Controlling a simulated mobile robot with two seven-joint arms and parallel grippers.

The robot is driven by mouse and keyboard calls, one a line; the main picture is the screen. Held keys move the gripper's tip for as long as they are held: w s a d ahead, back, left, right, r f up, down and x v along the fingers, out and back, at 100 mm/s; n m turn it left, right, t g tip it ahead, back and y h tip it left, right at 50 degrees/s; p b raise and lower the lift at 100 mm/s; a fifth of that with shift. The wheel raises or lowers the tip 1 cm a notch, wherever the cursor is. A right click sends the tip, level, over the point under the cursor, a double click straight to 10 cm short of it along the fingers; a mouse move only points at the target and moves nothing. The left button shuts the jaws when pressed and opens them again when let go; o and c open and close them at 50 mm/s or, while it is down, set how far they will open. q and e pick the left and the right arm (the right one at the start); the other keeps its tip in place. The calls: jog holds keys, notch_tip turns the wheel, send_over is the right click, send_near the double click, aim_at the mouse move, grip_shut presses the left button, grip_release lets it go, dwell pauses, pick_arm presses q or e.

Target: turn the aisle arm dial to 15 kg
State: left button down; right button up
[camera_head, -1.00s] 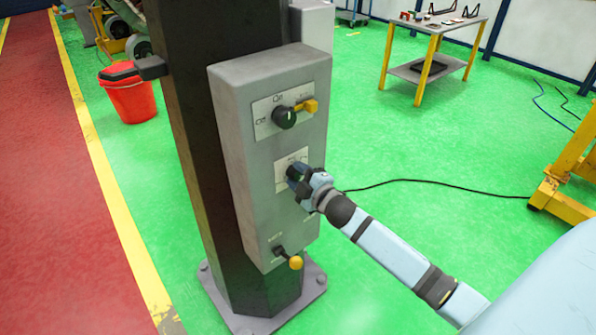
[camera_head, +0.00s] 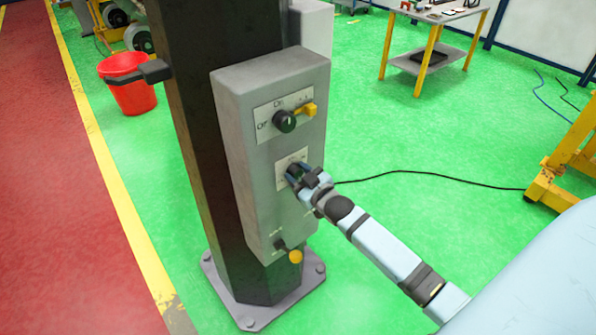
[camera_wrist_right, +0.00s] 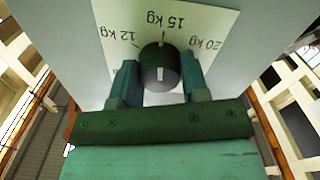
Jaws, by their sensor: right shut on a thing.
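The aisle arm dial (camera_wrist_right: 160,62) is a dark round knob on a white plate marked 12 kg, 15 kg and 20 kg, upside down in the right wrist view. Its white line stands upright there, roughly in line with the 15 kg tick. My right gripper (camera_head: 299,177) has its fingers on both sides of the dial; in the wrist view the gripper (camera_wrist_right: 159,82) is shut on it. In the head view the gripper mostly hides the dial against the grey control box (camera_head: 240,150). My left gripper is not in view.
Above on the box is a black Off/On switch (camera_head: 284,121) with a yellow padlock-like tab (camera_head: 308,109). Below is a yellow-knobbed lever (camera_head: 295,257). The box is on a dark column (camera_head: 185,130).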

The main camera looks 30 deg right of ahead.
jog(key=shift+m, duration=0.5)
jog(key=o, duration=0.9)
jog(key=s, duration=0.4)
jog(key=s+b, duration=0.1)
jog(key=s, duration=0.4)
jog(key=s+d+b, duration=0.1)
jog(key=s, duration=0.3)
jog(key=shift+s, duration=0.35)
